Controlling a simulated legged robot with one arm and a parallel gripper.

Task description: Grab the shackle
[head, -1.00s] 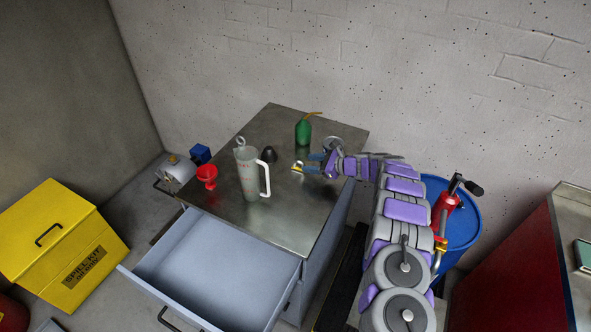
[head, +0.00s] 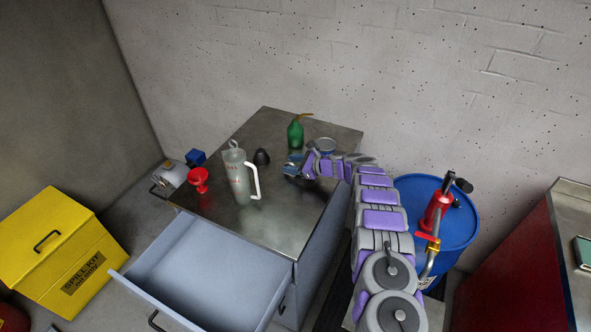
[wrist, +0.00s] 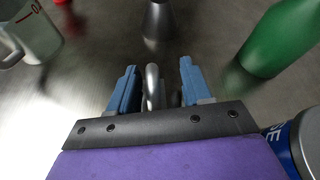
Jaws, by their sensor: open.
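The shackle (wrist: 152,86) shows in the wrist view as a curved grey metal bow standing between the two blue fingers of my gripper (wrist: 160,82). The fingers are apart on either side of it. The bow is closer to the left finger, and I cannot tell whether they touch. Its lower part is hidden behind the gripper's dark front edge. In the head view my gripper (head: 292,163) is low over the metal cabinet top (head: 265,225), and the shackle cannot be made out behind it.
A dark cone-shaped thing (wrist: 157,22) stands just ahead of the fingers. A green bottle (head: 295,134) and a can (head: 325,145) stand behind and beside my gripper. A measuring jug (head: 238,178) and a red funnel (head: 198,180) are to the left. The drawer (head: 205,275) below is open.

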